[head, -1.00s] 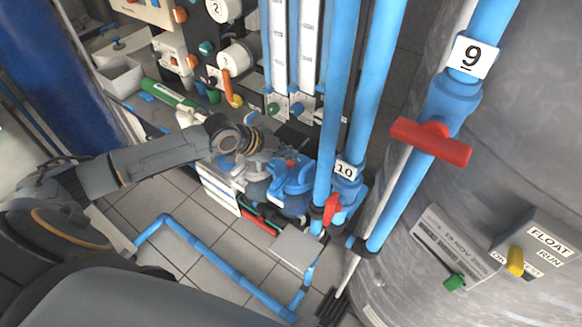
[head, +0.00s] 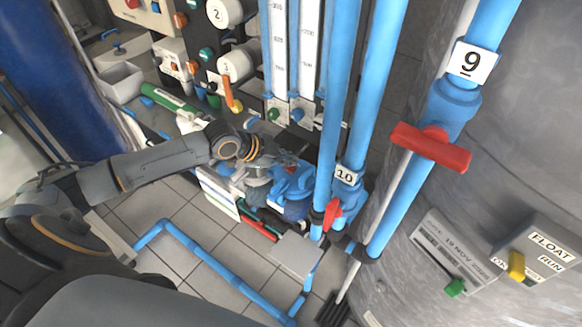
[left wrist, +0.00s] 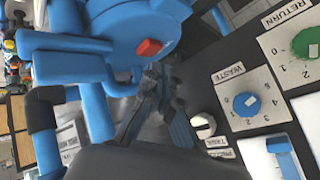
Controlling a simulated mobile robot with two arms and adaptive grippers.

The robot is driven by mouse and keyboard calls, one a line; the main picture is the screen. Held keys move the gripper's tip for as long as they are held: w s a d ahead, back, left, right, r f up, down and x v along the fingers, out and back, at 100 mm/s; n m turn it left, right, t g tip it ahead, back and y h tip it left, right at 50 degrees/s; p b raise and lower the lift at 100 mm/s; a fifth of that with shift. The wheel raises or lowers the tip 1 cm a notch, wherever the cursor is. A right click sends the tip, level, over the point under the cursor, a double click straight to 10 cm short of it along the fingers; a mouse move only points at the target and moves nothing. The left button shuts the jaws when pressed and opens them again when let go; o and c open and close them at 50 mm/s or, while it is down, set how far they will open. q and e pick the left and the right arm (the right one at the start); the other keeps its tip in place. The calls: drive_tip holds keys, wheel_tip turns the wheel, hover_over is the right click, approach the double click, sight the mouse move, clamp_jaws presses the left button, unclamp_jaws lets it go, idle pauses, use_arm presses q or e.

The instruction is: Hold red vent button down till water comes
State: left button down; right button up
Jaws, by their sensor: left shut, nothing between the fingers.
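The red vent button (left wrist: 149,47) is a small red block on a blue round housing in the left wrist view. The blue housing also shows in the head view (head: 293,183), beside the pipe labelled 10. My left gripper (head: 284,160) is shut and empty, at the top of the housing. It seems to cover the button in the head view. In the left wrist view its dark fingers (left wrist: 156,82) end just below the button in the picture; I cannot tell whether they touch it. No water shows. My right gripper is not in view.
Blue vertical pipes (head: 336,120) stand close right of the gripper. A red valve handle (head: 431,143) sticks out from the pipe labelled 9. A panel with a blue WASTE knob (left wrist: 247,104) and a green RETURN knob (left wrist: 306,43) lies right in the left wrist view.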

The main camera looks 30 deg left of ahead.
sight(288, 169)
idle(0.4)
use_arm(q)
drive_tip(key=shift+f, duration=0.4)
drive_tip(key=shift+f+b, duration=0.35)
drive_tip(key=shift+f, duration=0.15)
idle(0.5)
drive_tip(key=shift+r, duration=0.15)
idle(3.5)
drive_tip(key=shift+r+p, duration=0.8)
drive_tip(key=shift+p, duration=0.05)
wheel_tip(288, 169, up, 5)
drive_tip(key=p, duration=0.4)
drive_tip(key=shift+p, duration=0.35)
